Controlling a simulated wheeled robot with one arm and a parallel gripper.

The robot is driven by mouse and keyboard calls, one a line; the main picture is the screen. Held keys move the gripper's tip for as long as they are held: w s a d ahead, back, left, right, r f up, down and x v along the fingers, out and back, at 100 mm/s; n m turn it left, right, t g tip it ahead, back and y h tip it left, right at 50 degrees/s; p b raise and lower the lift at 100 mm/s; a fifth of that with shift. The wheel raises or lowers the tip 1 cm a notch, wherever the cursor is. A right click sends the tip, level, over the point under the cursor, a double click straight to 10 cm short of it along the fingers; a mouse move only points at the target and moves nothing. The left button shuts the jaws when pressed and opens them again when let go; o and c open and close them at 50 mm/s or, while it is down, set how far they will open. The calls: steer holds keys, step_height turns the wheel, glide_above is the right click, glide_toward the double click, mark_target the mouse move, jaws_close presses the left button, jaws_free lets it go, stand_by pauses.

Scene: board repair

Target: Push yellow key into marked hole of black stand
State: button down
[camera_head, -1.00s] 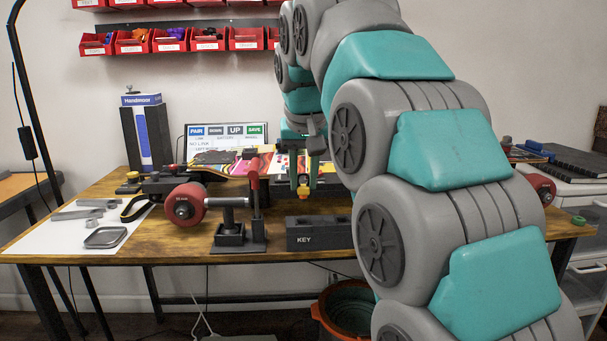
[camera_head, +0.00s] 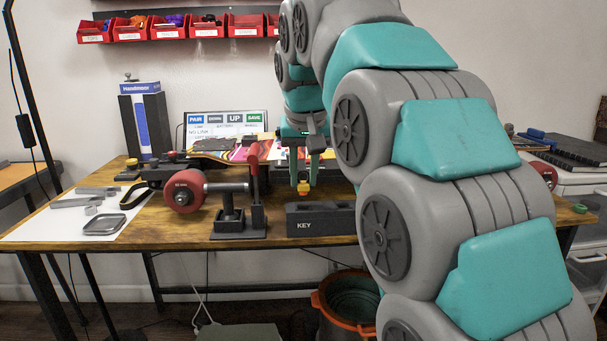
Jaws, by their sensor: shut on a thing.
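The black stand (camera_head: 320,221), a low block labelled KEY, sits near the table's front edge, right of the middle. My gripper (camera_head: 304,180) points down above and behind the stand. It is shut on the small yellow key (camera_head: 304,188), whose yellow part shows below the fingertips. The key looks apart from the stand, just over its top edge in the picture. The stand's holes and any mark on them are too small to tell, and my arm is close to its right end.
A black clamp with a red handle (camera_head: 254,165) stands left of the stand. A skateboard with red wheels (camera_head: 185,190) lies behind it. A grey tray (camera_head: 103,224) and metal parts lie on white paper at left. An orange-rimmed bucket (camera_head: 322,304) is below the table.

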mark_target(303, 185)
steer(key=shift+f+b, duration=0.5)
steer(key=shift+f, duration=1.2)
stand_by(2.8)
steer(key=shift+c, duration=1.4)
jaws_free()
steer(key=shift+r+p, duration=1.15)
steer(key=shift+r, duration=0.5)
steer(key=shift+r+p, duration=1.85)
steer(key=shift+r, duration=1)
